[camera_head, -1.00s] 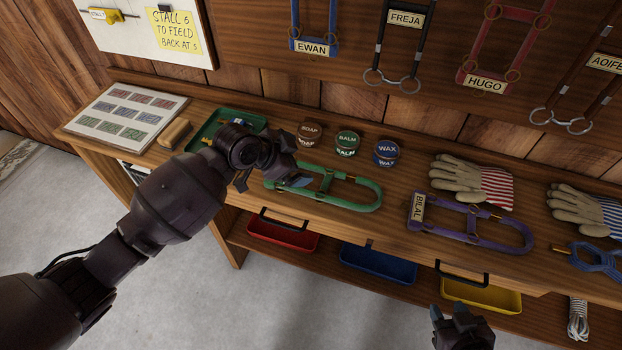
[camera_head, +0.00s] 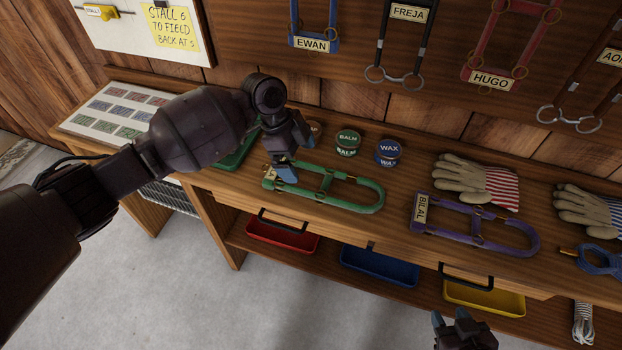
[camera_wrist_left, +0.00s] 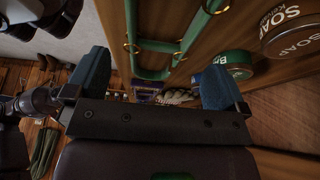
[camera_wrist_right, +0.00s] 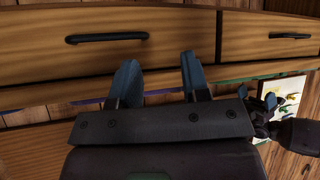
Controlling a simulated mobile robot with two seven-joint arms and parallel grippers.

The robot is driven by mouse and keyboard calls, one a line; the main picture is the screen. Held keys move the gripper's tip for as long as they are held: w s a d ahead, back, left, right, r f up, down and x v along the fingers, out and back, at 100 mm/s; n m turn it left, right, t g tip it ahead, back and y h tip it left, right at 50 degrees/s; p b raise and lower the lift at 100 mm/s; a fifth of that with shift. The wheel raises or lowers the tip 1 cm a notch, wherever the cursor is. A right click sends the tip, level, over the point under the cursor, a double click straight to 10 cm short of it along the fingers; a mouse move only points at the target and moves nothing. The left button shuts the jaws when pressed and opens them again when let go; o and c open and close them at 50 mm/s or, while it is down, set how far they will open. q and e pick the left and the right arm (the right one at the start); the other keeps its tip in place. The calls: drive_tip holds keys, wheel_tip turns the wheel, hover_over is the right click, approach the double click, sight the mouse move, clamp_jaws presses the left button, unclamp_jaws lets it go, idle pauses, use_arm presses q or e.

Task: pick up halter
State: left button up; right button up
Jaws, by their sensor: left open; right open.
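A green halter (camera_head: 345,192) lies flat on the wooden bench top, left of a purple halter (camera_head: 470,225) with a BILAL tag. My left gripper (camera_head: 287,170) is open at the green halter's left end; whether it touches the halter I cannot tell. In the left wrist view the green halter (camera_wrist_left: 158,45) shows ahead of the open, empty fingers. More halters hang on the wall board: blue EWAN (camera_head: 312,40), black FREJA (camera_head: 394,45) and red HUGO (camera_head: 500,45). My right gripper (camera_head: 455,318) is open and empty, low in front of the bench, facing the drawer fronts in its wrist view (camera_wrist_right: 155,80).
Balm (camera_head: 347,142) and wax (camera_head: 387,152) tins stand behind the green halter. Gloves (camera_head: 475,182) lie behind the purple one. A green tray (camera_head: 232,155) is partly hidden by my left arm. Red (camera_head: 283,237), blue (camera_head: 380,266) and yellow (camera_head: 484,299) trays sit on the lower shelf.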

sight(315, 185)
use_arm(q)
drive_tip(key=shift+x, duration=0.95)
drive_tip(key=b+x, duration=0.1)
drive_tip(key=x, duration=0.3)
drive_tip(key=shift+d+f, duration=0.1)
drive_tip(key=shift+d, duration=0.05)
drive_tip(key=shift+f, duration=0.15)
use_arm(e)
drive_tip(key=shift+w+a+f, duration=0.1)
drive_tip(key=shift+w+f, duration=0.05)
drive_tip(key=shift+w, duration=0.2)
drive_tip(key=shift+s+f, duration=0.1)
drive_tip(key=shift+f, duration=0.05)
